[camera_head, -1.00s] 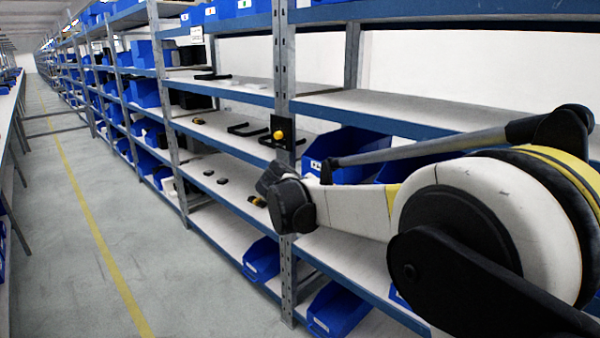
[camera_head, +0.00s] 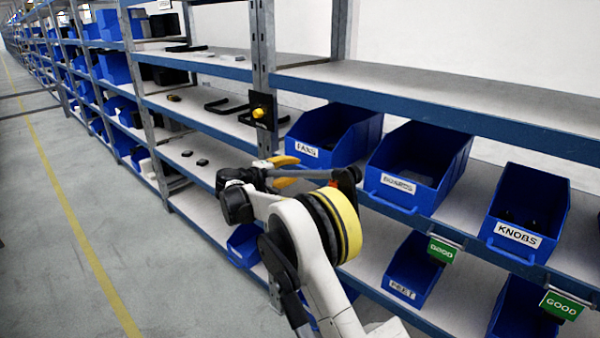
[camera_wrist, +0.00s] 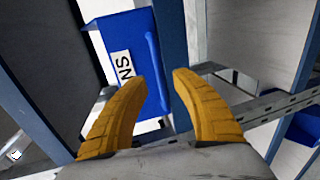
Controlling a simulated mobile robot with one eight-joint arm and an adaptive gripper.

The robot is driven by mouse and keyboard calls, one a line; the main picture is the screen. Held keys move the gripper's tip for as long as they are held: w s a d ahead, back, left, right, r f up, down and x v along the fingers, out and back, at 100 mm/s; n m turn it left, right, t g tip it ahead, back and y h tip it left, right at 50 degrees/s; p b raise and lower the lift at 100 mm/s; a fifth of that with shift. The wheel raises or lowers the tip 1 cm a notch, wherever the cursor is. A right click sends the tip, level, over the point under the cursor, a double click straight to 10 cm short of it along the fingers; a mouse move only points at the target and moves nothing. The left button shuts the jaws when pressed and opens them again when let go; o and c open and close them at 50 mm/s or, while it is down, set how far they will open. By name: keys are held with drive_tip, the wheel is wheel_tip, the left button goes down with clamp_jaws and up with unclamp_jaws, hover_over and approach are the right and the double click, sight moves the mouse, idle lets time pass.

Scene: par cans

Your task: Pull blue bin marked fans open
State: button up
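The blue bin marked FANS (camera_head: 338,130) sits on the middle shelf, its white label (camera_head: 307,149) facing the aisle. In the wrist view its front (camera_wrist: 130,38) shows label letters "NS" and a blue bar handle (camera_wrist: 155,70). My gripper (camera_head: 298,170) is in front of and just below the bin's front. In the wrist view its two yellow fingers (camera_wrist: 160,80) are apart and empty. The handle shows between and beyond the fingertips; I cannot tell the exact gap, but no grip shows.
A middle blue bin (camera_head: 420,165) and a KNOBS bin (camera_head: 525,215) stand to the right on the same shelf. A metal upright (camera_head: 263,60) with a black plate and yellow knob (camera_head: 260,112) stands left of the FANS bin. The aisle floor (camera_head: 60,240) is clear.

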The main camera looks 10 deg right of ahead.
sight(299, 167)
drive_tip(key=shift+b+x, duration=0.45)
drive_tip(key=shift+x, duration=1.4)
